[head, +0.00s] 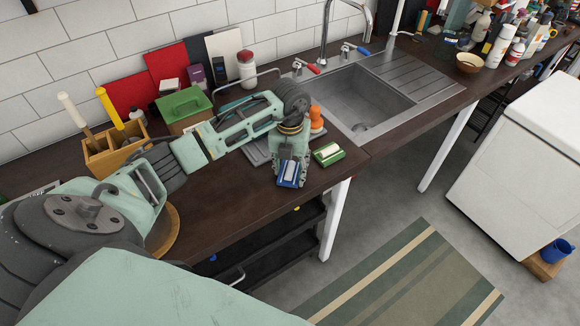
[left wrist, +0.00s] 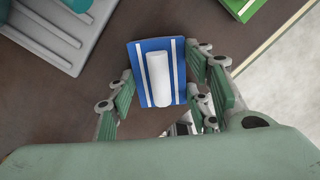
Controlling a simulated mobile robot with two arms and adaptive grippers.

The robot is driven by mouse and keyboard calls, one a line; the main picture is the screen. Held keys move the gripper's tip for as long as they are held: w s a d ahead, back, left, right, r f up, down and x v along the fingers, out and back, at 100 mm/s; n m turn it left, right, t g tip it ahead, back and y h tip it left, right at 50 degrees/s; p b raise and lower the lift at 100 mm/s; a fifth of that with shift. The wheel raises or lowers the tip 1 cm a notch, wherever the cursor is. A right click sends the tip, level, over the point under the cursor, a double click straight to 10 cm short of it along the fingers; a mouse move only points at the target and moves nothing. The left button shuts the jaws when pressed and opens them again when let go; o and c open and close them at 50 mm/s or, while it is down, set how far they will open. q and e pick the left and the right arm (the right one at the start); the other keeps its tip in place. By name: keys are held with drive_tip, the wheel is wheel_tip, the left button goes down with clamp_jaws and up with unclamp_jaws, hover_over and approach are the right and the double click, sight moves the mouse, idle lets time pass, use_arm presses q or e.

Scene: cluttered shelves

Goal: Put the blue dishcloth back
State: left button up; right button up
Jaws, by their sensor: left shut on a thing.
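The blue dishcloth (head: 288,174), blue with white stripes and a white roll-like piece in its middle, is in my left gripper (head: 291,168). In the left wrist view the blue dishcloth (left wrist: 146,49) lies between the two finger sets, which are shut on it. In the head view it is near the front edge of the dark counter, left of a similar green cloth (head: 328,154). Whether it touches the counter, I cannot tell. My right gripper is not in view.
A grey rack (head: 257,154) lies behind the gripper, with an orange-topped item (head: 316,119) close by. The sink (head: 366,95) is to the right. A wooden utensil box (head: 113,150) and a green-lidded box (head: 184,104) stand at left. Bare counter (head: 225,205) lies in front.

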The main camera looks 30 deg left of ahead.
sight(290, 169)
use_arm(q)
drive_tip(key=shift+f, duration=0.1)
drive_tip(key=shift+f, duration=0.15)
drive_tip(key=o, duration=1.2)
drive_tip(key=shift+r, duration=0.65)
wheel_tip(290, 169, up, 11)
drive_tip(key=b, duration=0.3)
drive_tip(key=shift+r, duration=0.15)
drive_tip(key=shift+s, duration=0.1)
